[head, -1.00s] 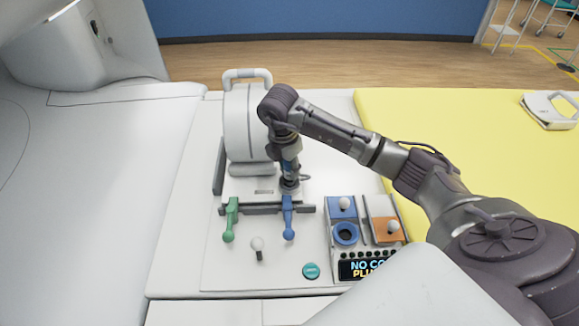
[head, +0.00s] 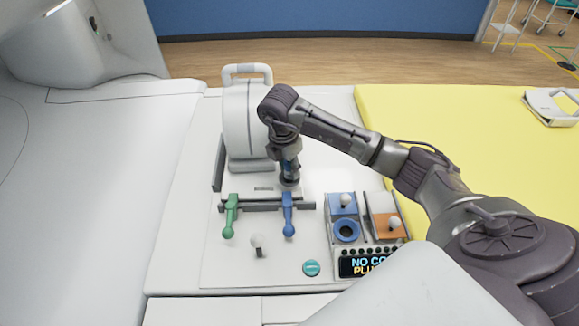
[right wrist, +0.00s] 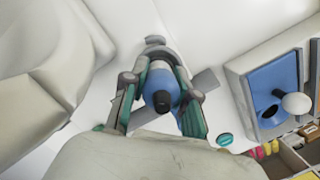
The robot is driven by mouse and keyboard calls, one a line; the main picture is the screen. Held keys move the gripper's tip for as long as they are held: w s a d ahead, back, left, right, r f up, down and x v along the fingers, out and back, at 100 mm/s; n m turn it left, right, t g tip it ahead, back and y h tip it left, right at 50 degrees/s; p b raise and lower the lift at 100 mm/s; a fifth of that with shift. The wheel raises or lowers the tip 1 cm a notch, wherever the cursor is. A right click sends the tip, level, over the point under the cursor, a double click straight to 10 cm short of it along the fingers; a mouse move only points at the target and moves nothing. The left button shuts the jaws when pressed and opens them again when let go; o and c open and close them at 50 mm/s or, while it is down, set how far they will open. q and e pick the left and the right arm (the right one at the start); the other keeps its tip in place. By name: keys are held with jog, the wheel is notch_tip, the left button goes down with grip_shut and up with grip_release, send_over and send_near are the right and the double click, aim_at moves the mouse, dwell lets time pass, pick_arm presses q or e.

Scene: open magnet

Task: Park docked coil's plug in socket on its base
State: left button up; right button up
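The white docked coil (head: 243,120) with a top handle stands upright on its base (head: 236,188). My right gripper (head: 288,180) points down at the base's right side, behind the blue lever (head: 288,215). In the right wrist view, a blue plug with a dark end (right wrist: 161,84) lies between the two fingers of my right gripper (right wrist: 160,112). Whether both fingers press on it is unclear. The base socket cannot be made out behind the arm. My left gripper is out of view.
A green lever (head: 230,216) and a white knob (head: 257,243) stand left of the blue lever. A panel to the right has a blue ring socket (head: 346,231), white knobs and a partly hidden display (head: 366,267). A yellow mat (head: 440,125) lies farther right.

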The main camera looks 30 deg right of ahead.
jog(key=o, duration=0.5)
jog(key=shift+c, duration=0.2)
jog(key=shift+s+a+r, duration=0.1)
jog(key=shift+a+r, duration=0.1)
jog(key=shift+r, duration=1.15)
jog(key=shift+w+a+r, duration=0.1)
jog(key=shift+a+r, duration=0.1)
jog(key=shift+r, duration=1.1)
jog(key=shift+s+a+r, duration=0.1)
jog(key=shift+a+r, duration=0.1)
jog(key=shift+r, duration=1.15)
jog(key=shift+s+f, duration=0.1)
